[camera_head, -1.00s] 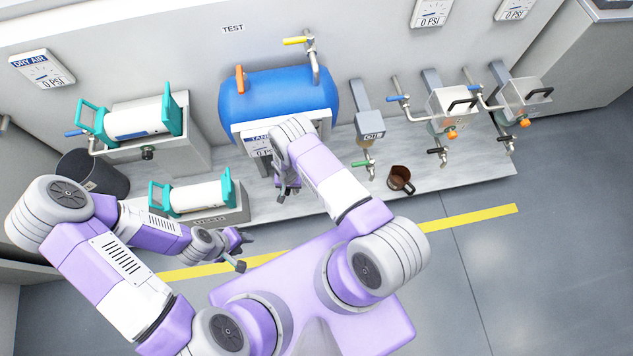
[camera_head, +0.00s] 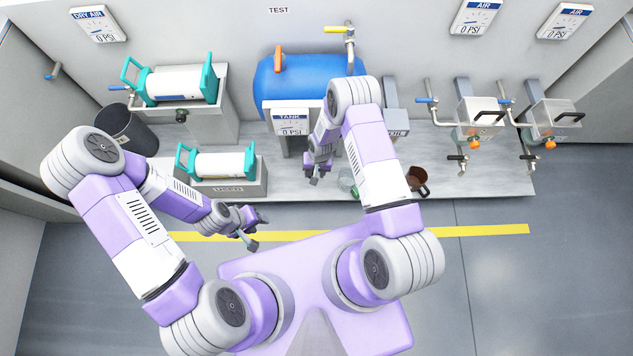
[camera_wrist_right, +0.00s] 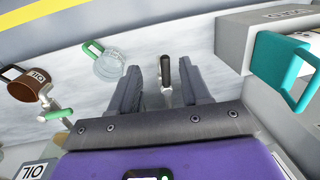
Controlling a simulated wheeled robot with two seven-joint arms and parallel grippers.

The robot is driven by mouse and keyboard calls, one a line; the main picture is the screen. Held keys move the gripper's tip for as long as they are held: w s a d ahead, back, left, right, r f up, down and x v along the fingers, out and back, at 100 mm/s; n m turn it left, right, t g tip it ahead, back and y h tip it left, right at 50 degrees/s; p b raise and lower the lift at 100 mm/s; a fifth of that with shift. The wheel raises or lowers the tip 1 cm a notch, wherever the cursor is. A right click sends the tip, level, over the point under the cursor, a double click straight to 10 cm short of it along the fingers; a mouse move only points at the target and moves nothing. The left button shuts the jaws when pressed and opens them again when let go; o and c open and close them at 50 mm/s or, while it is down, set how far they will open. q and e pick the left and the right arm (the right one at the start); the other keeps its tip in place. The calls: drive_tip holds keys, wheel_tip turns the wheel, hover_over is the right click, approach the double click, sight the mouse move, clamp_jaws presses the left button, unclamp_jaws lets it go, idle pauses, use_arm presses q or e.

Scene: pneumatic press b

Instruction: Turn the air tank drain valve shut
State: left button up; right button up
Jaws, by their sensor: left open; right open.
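The blue air tank (camera_head: 300,82) stands at the back centre, with a TANK gauge (camera_head: 291,125) on its front. My right gripper (camera_head: 317,172) is below and just right of that gauge, pointing down. In the right wrist view its two grey fingers (camera_wrist_right: 164,92) are apart. A black valve handle (camera_wrist_right: 165,70) on a metal stem shows between them, with gaps on both sides. I take it for the tank's drain valve; in the head view the gripper and arm hide it. My left gripper (camera_head: 250,230) is open and empty, low at left of centre.
A glass jar with a green handle (camera_wrist_right: 109,66) and a brown mug (camera_head: 416,180) stand right of my right gripper. A green-handled valve (camera_wrist_right: 55,115) is near them. A teal-handled filter unit (camera_head: 220,165) is at left. The floor at right is clear.

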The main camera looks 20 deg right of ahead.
drive_tip(key=s+a+r+y+p, duration=0.2)
drive_tip(key=s+r+p, duration=0.1)
drive_tip(key=s+r, duration=0.7)
drive_tip(key=shift+s+a+r, duration=0.3)
drive_tip(key=shift+r, duration=0.25)
drive_tip(key=shift+c, duration=0.3)
